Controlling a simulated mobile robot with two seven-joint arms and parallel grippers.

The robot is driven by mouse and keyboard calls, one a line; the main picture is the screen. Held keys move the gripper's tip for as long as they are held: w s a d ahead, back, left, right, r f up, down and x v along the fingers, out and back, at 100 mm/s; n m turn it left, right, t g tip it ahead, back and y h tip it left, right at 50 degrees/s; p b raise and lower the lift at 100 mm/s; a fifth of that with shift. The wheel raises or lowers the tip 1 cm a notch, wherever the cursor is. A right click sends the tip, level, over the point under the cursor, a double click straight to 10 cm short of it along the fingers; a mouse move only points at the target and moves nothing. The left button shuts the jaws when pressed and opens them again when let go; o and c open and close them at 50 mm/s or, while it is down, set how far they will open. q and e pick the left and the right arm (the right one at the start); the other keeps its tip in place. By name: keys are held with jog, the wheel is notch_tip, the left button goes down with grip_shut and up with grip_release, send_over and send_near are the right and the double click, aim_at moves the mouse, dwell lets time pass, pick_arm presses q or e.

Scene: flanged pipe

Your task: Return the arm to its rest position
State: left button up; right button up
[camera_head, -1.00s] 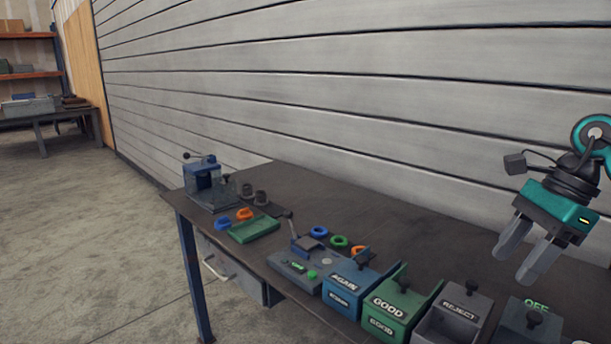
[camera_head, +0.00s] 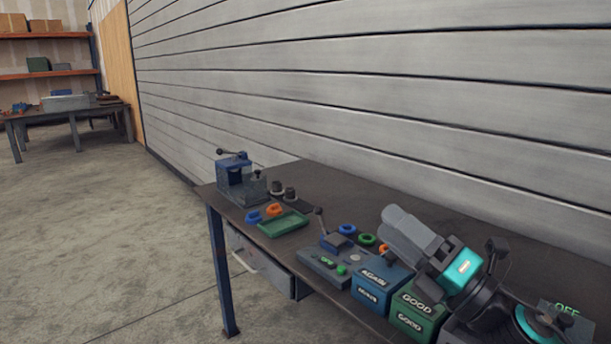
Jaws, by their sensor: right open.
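My right gripper (camera_head: 393,223) is in the lower right of the head view, with a teal and dark body and grey fingers pointing up and to the left. It is open, with nothing visible between its fingers, which overlap from this angle. It appears in front of the table (camera_head: 330,182) and partly hides the bins at the right end. The blue AGAIN bin (camera_head: 368,292) and the green GOOD bin (camera_head: 408,322) show just left of and below it. My left gripper is out of view.
A blue clamp fixture (camera_head: 236,178), a green tray (camera_head: 283,224), coloured rings (camera_head: 347,230) and a grey control box (camera_head: 325,268) stand on the table. A slatted wall (camera_head: 380,90) rises behind. Open floor (camera_head: 110,240) lies left.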

jog(key=s+d+f+m+h, duration=0.2)
jog(key=d+f+m+h, duration=0.2)
jog(key=f+m+h, duration=0.6)
jog(key=s+d+f+m+h, duration=0.2)
jog(key=d+f+m+h, duration=0.35)
jog(key=m, duration=0.75)
jog(key=s+a+f+m+g, duration=0.1)
jog(key=s+f+m+g, duration=0.3)
jog(key=s+f+g, duration=0.45)
jog(key=s+a+f+m+g, duration=0.1)
jog(key=s+f+m+g, duration=0.4)
jog(key=s, duration=0.7)
jog(key=w+a+f+n+t+y, duration=0.1)
jog(key=w+a+f+t, duration=0.1)
jog(key=w+f+t, duration=0.4)
notch_tip(320, 180, down, 4)
jog(key=t, duration=0.2)
jog(key=shift+w+a+t, duration=0.3)
jog(key=shift+a+t, duration=0.05)
jog(key=shift+a, duration=0.05)
